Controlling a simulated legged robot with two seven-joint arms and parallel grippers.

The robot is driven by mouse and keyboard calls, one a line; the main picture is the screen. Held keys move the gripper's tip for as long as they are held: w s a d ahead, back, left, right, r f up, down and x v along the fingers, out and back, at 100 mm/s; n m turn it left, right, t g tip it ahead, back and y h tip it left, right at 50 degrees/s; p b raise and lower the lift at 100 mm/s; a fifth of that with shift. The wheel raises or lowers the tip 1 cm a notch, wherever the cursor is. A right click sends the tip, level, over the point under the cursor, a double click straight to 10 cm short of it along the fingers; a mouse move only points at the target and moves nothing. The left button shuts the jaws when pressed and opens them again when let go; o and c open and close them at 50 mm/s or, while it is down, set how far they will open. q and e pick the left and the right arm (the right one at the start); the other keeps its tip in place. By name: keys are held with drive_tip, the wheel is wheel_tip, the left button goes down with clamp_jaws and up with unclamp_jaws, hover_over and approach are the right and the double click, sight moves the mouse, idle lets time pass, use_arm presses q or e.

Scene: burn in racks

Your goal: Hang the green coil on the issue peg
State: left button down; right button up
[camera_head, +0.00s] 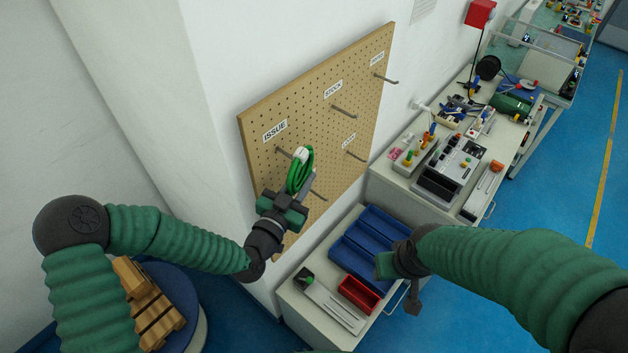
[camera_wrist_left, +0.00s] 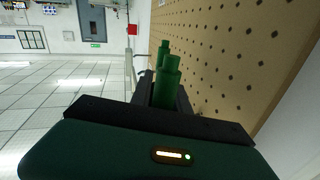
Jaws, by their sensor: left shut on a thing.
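The green coil (camera_head: 299,171), with a pale band at its top, is held upright in front of the pegboard (camera_head: 330,125). My left gripper (camera_head: 297,191) is shut on the lower part of the coil. In the left wrist view the coil (camera_wrist_left: 167,88) rises between the fingers, beside the board. The issue peg (camera_head: 283,152) sticks out under the ISSUE label (camera_head: 275,131), right by the coil's upper left side. I cannot tell whether the peg passes through the coil. My right gripper (camera_head: 396,270) is over the blue bins; its jaw opening is not clear.
Other pegs stick out of the board, one (camera_head: 319,196) close to my left gripper and one (camera_head: 345,111) further along. A low cabinet holds blue bins (camera_head: 372,243) and a red bin (camera_head: 359,294). A workbench (camera_head: 393,180) with tools stands beyond.

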use_arm(q)
drive_tip(key=shift+w+a, duration=0.25)
drive_tip(key=shift+a, duration=0.15)
drive_tip(key=shift+w+a+f+b, duration=0.2)
drive_tip(key=shift+w+f+b, duration=0.3)
drive_tip(key=shift+w, duration=0.15)
drive_tip(key=shift+w+a+f+b, duration=0.2)
drive_tip(key=shift+w+f+b, duration=0.3)
drive_tip(key=shift+w, duration=0.1)
drive_tip(key=c, duration=1.5)
unclamp_jaws()
drive_tip(key=o, duration=0.3)
use_arm(e)
drive_tip(key=shift+d+f, duration=0.25)
drive_tip(key=shift+f, duration=0.25)
drive_tip(key=shift+d+f, duration=0.25)
drive_tip(key=shift+f, duration=0.25)
use_arm(q)
drive_tip(key=shift+a, duration=0.1)
